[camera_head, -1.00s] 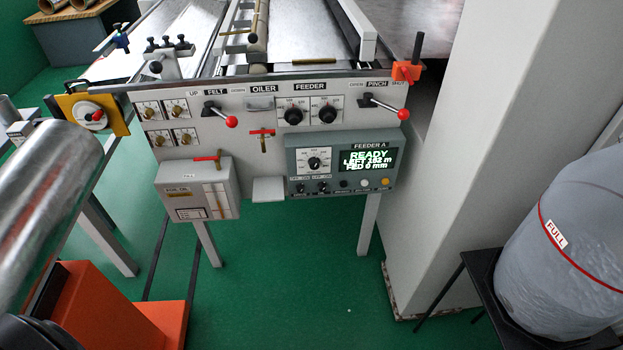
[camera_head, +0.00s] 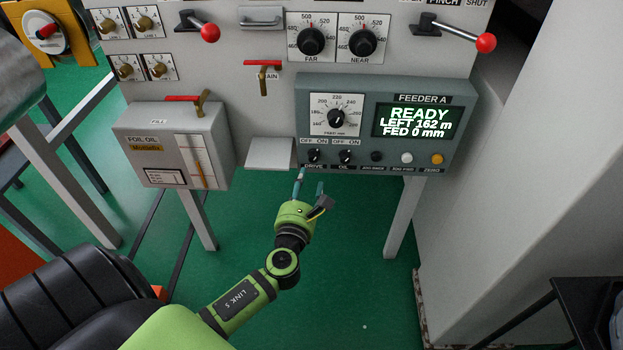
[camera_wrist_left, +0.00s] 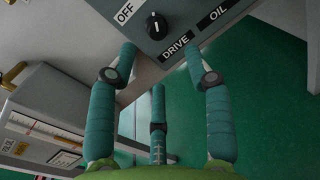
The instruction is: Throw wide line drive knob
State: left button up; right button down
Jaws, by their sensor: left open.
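The drive knob (camera_head: 313,156) is a small black knob with OFF and ON above it and DRIVE below it, at the lower left of the feeder panel (camera_head: 463,120). In the left wrist view the drive knob (camera_wrist_left: 156,26) shows a white mark, with OFF to its left. My left gripper (camera_head: 310,182) is just below the knob, its teal fingers pointing up. In the left wrist view my left gripper (camera_wrist_left: 160,55) is open and empty, two fingers spread either side below the knob and a third lower. My right gripper is not in view.
The oil knob (camera_head: 345,157) is close on the right, then a black button (camera_head: 376,157). A grey ledge (camera_head: 270,153) juts out left of the panel. The foil oil box (camera_head: 150,135) is farther left. Green floor is clear below the panel.

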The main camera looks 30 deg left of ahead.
aim_at(313, 160)
pick_arm(q)
jog(key=x, duration=0.7)
jog(key=shift+w+a+r, duration=0.1)
jog(key=shift+w+r, duration=0.05)
jog(key=shift+r, duration=0.15)
grip_shut()
